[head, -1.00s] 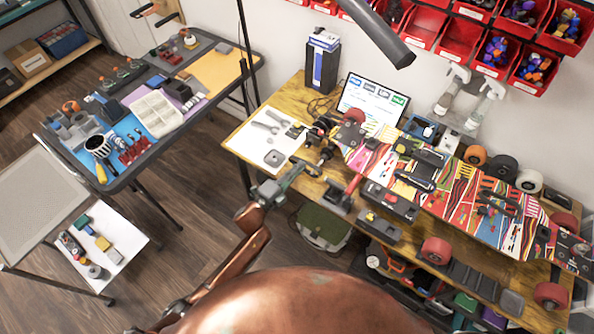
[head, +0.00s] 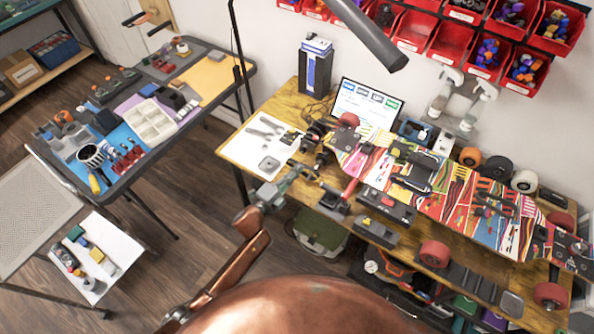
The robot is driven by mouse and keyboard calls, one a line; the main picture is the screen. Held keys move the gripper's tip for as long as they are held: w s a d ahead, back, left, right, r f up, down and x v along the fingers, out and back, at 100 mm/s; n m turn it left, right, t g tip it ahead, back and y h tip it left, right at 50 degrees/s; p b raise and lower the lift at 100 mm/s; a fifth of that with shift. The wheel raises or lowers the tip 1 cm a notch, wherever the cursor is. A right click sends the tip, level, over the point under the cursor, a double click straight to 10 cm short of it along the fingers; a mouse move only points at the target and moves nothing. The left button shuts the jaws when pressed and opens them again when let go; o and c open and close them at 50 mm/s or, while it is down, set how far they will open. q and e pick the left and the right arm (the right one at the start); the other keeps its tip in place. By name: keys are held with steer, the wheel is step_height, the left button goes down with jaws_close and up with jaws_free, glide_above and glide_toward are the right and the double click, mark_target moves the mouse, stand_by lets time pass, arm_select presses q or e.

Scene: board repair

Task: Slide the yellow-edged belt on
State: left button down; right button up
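A long skateboard deck (head: 455,210) with a colourful striped pattern lies on the wooden workbench. My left gripper (head: 308,172) reaches in from the lower left on a copper-coloured arm. It is at the bench's front-left edge, just below the truck, and appears apart from it. Whether its fingers are open is too small to tell. My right gripper is not seen.
A white sheet (head: 246,152) with wrenches lies at the bench's left end. A laptop (head: 366,103) and spray bottles stand behind the deck. A black lamp arm (head: 370,32) hangs above. Dark tool boxes (head: 386,206) sit along the front edge. A side table (head: 222,98) stands left.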

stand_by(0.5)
arm_select(q)
steer(key=shift+w+d, duration=0.15)
steer(key=shift+w, duration=0.05)
steer(key=shift+b+x, duration=0.7)
steer(key=shift+x, duration=0.55)
steer(key=shift+w+d+f+b, duration=0.1)
steer(key=shift+w+d+b, duration=0.2)
steer(key=shift+w, duration=0.35)
steer(key=shift+w+d, duration=0.1)
